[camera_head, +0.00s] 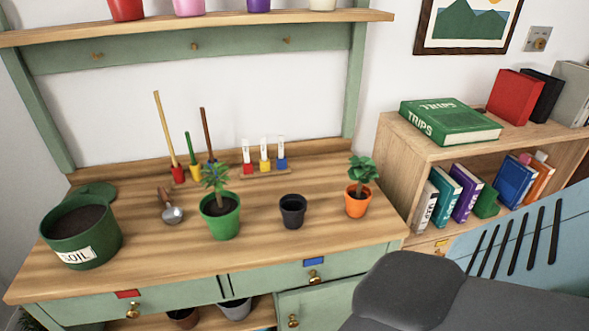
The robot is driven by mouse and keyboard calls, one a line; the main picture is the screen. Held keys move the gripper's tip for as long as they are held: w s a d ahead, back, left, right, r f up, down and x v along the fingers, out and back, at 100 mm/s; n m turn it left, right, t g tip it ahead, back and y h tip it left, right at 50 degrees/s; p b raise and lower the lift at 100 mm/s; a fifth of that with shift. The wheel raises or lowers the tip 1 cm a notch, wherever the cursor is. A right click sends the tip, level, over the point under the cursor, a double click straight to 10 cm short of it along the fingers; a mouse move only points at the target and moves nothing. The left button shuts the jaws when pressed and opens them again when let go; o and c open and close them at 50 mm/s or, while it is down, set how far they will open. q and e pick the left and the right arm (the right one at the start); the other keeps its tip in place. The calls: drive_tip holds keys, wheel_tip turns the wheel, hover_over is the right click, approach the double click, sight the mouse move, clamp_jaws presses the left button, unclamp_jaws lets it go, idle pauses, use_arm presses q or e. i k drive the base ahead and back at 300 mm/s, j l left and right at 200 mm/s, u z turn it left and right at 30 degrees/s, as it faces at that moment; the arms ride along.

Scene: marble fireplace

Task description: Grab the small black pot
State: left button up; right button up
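The small black pot (292,211) stands upright on the wooden bench top (260,255), right of the middle. It looks empty, with a dark inside. A green pot with a leafy plant (221,220) stands to its left, and an orange pot with a plant (358,200) stands to its right; both are apart from it. Neither of my grippers is in view. A dark grey rounded part, which looks like a piece of my arm, fills the bottom right and shows no fingers.
A green soil bucket (105,246) stands at the bench's left, with a small trowel (172,213) nearby. Tools (188,150) and small labelled tubes (264,163) stand at the back. A bookshelf (405,165) is on the right. The bench in front of the black pot is clear.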

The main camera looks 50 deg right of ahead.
sight(293, 207)
drive_tip(key=z, duration=1.65)
drive_tip(key=i+j, duration=0.3)
drive_tip(key=i, duration=0.2)
drive_tip(key=i+j, duration=0.25)
drive_tip(key=i, duration=0.25)
drive_tip(key=k+l+u, duration=0.2)
drive_tip(key=l, duration=0.3)
drive_tip(key=k+l+u, duration=0.2)
drive_tip(key=l, duration=0.25)
drive_tip(key=k+l+u, duration=0.2)
drive_tip(key=k+l, duration=0.1)
drive_tip(key=l, duration=0.1)
